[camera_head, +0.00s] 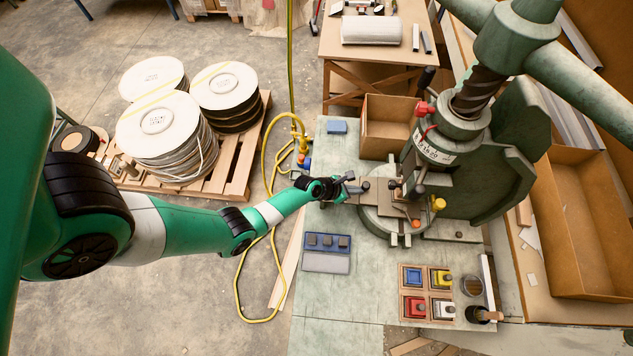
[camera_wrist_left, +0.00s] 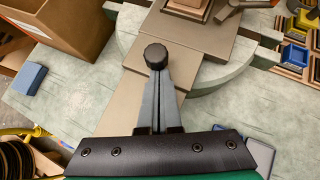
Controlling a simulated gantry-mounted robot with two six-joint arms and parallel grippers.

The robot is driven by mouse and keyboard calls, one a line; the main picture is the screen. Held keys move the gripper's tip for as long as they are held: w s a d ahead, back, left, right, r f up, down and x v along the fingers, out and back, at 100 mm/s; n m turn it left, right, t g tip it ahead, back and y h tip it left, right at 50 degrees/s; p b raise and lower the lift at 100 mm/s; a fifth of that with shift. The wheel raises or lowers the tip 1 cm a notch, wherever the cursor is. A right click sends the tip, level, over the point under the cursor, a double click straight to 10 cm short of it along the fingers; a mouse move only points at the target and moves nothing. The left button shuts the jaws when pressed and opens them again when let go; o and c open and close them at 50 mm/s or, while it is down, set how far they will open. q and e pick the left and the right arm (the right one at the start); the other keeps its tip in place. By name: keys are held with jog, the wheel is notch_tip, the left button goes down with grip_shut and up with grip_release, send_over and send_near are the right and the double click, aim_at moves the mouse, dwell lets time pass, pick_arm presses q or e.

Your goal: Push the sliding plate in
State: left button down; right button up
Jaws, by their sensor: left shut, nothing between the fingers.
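The fly press (camera_head: 500,150) stands at the right of the bench, green and heavy. The sliding plate (camera_head: 384,208), flat and grey-brown, lies on the press's round base. It also shows in the left wrist view (camera_wrist_left: 115,98), running under my gripper up towards the press. A black round knob (camera_wrist_left: 156,57) stands on the plate; it also shows in the head view (camera_head: 365,185). My left gripper (camera_wrist_left: 157,78) is shut and empty, its fingertips right at the near side of the knob. I cannot tell whether they touch it. My right gripper is not in view.
A cardboard box (camera_head: 385,125) stands behind the gripper. A blue block (camera_head: 337,127) lies at the bench's back left. A blue tray (camera_head: 326,250) and a wooden tray of coloured pieces (camera_head: 427,281) lie in front. The yellow hose (camera_head: 240,290) lies on the floor.

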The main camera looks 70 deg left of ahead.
pick_arm(q)
jog(key=shift+w, duration=0.1)
dwell(0.4)
jog(key=shift+s+d+r+p, duration=0.1)
jog(key=shift+s+r+p, duration=0.05)
jog(key=shift+s+p, duration=0.2)
jog(key=s, duration=0.1)
jog(key=s+p, duration=0.2)
jog(key=s, duration=0.1)
jog(key=shift+d+r, duration=0.1)
jog(key=shift+r, duration=0.25)
jog(key=p+v, duration=0.3)
jog(key=v, duration=0.5)
jog(key=shift+s, duration=0.5)
jog(key=shift+r, duration=0.15)
